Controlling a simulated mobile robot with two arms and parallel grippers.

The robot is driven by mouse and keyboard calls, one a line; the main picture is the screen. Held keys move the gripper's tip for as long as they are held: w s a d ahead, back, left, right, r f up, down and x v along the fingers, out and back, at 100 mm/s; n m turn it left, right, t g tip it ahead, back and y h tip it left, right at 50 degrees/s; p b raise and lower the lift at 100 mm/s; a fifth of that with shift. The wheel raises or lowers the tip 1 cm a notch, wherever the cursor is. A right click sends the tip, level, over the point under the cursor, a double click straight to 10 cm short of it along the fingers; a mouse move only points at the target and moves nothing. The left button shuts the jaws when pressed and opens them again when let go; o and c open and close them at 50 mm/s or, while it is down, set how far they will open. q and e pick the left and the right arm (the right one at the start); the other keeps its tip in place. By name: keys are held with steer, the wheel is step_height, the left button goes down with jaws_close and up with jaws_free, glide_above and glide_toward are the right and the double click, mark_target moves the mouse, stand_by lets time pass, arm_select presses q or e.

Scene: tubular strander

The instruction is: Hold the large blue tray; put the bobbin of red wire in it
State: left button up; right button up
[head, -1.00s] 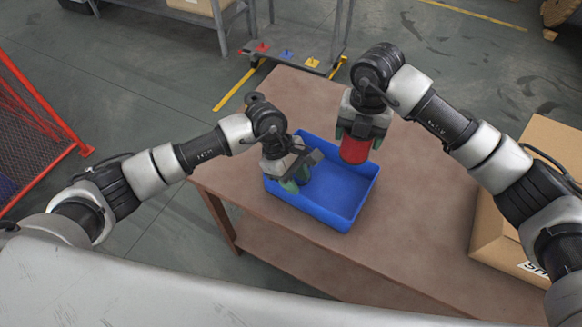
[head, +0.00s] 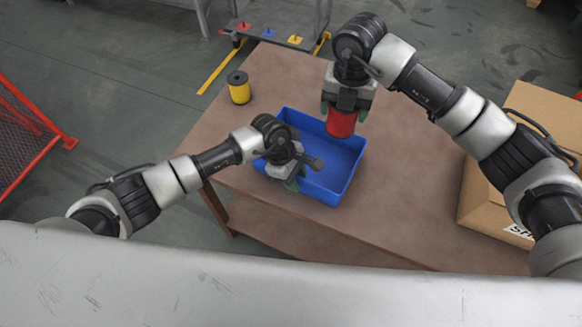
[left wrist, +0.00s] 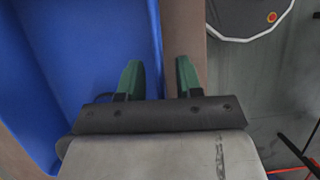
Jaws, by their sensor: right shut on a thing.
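The large blue tray (head: 340,172) lies on the brown table; its wall also shows in the left wrist view (left wrist: 100,50). My left gripper (head: 291,182) is at the tray's near-left wall. In the left wrist view, its green fingers (left wrist: 158,75) are apart, with the tray's rim between them in the picture and no visible contact. My right gripper (head: 345,108) is shut on the bobbin of red wire (head: 341,123), held upright. The bobbin appears over the tray's far right part; its height above the tray is hard to tell.
A bobbin of yellow wire (head: 239,88) stands near the far left of the brown table (head: 410,200). A cardboard box (head: 480,195) is at the right. The table is clear between tray and box.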

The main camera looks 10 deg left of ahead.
arm_select(q)
steer(key=shift+f, duration=0.2)
jaws_close()
arm_select(e)
glide_above(330, 170)
step_height(330, 170, down, 10)
steer(key=shift+r, duration=0.25)
stand_by(1.3)
steer(key=shift+f, duration=0.1)
stand_by(1.2)
steer(key=shift+f, duration=4.55)
